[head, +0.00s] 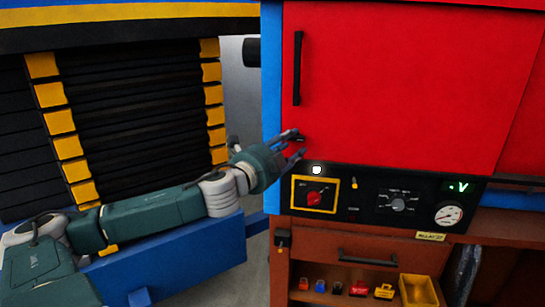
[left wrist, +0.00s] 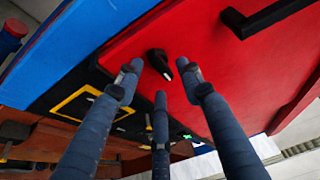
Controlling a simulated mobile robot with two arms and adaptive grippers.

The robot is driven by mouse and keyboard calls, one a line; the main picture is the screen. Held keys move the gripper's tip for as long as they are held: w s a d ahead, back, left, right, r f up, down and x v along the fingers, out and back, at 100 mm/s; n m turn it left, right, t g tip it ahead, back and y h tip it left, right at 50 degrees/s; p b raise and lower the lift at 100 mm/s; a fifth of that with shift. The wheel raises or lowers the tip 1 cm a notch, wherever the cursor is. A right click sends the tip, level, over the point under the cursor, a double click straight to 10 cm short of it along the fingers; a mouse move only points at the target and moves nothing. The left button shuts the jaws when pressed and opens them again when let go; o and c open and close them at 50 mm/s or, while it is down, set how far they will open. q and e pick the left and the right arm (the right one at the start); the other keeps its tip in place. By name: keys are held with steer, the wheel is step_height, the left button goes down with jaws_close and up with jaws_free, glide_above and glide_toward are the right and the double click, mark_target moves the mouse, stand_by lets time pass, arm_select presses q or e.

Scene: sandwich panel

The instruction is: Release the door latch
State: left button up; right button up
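The red door (head: 390,85) fills the upper right of the head view. It has a long black handle (head: 298,68) near its left edge, which also shows in the left wrist view (left wrist: 275,18). A small black latch (left wrist: 159,64) sits low on the door near its left edge. My left gripper (head: 297,145) is at the door's lower left corner. In the left wrist view its three fingers (left wrist: 160,80) are spread open, with the latch beyond and between the two upper fingertips. I cannot tell whether a finger touches it. My right gripper is not in view.
Below the door is a black control panel (head: 370,205) with a red knob in a yellow frame (head: 314,195) and a gauge (head: 449,214). A shelf below holds small coloured items and a yellow bin (head: 419,291). A black slatted rack (head: 140,110) stands left.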

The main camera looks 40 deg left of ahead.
arm_select(q)
steer(key=s+d, duration=0.2)
steer(key=s, duration=0.8)
steer(key=shift+s+r, duration=0.15)
steer(key=shift+r, duration=0.05)
steer(key=shift+a, duration=0.1)
